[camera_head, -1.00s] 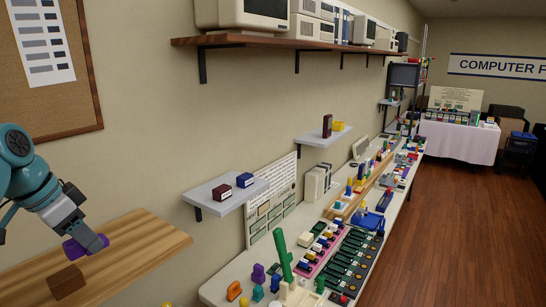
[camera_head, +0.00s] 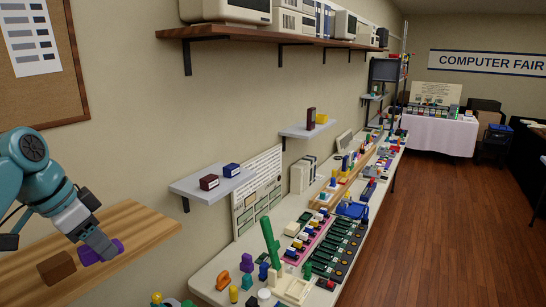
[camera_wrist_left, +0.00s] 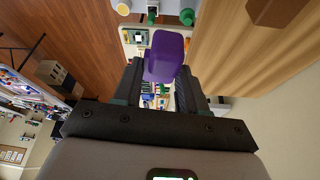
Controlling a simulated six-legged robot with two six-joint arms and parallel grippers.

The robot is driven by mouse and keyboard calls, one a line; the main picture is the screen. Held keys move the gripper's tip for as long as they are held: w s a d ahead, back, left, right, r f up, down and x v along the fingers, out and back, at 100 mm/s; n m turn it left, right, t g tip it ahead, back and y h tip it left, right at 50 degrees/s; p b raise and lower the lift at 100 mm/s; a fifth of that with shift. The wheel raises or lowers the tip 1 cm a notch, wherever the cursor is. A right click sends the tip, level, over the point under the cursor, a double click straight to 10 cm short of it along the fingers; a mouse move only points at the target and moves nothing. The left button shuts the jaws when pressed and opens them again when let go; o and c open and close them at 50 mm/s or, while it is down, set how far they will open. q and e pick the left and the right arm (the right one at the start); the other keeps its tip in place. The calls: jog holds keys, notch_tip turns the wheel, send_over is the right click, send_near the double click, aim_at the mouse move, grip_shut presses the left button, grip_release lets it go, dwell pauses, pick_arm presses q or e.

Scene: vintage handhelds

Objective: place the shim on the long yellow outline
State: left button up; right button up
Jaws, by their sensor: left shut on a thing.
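My left gripper (camera_head: 106,252) is shut on a purple block (camera_head: 88,256), which shows on both sides of the fingers at the wooden shelf. In the left wrist view the purple block (camera_wrist_left: 165,56) sits between the two dark fingers (camera_wrist_left: 166,90). In the head view it overlaps the shelf's front part; I cannot tell whether it touches the wood. I cannot tell whether this block is the shim. No long yellow outline can be made out. My right gripper is not in view.
A brown block (camera_head: 56,267) lies on the wooden shelf (camera_head: 135,222), left of the gripper. A white shelf (camera_head: 205,190) holds a dark red and a blue block. The long table (camera_head: 215,288) below is crowded with small coloured parts.

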pick_arm(q)
jog(key=f, duration=0.1)
jog(key=d+f, duration=0.1)
jog(key=s+f+b, duration=0.1)
jog(key=shift+d+f+m, duration=0.2)
jog(key=shift+d+m, duration=0.15)
jog(key=shift+m, duration=0.05)
jog(key=s+d+f+n+y+b, duration=0.1)
jog(key=d+f, duration=0.3)
jog(key=f, duration=0.5)
jog(key=s+d+f+n+b, duration=0.1)
jog(key=d+f+n, duration=0.3)
jog(key=f, duration=0.6)
jog(key=s+d+f+n+t+y+b, duration=0.1)
jog(key=d+f, duration=0.4)
jog(key=f, duration=0.5)
jog(key=shift+d+f+n+y, duration=0.25)
jog(key=shift+n+y, duration=0.05)
jog(key=shift+n, duration=0.6)
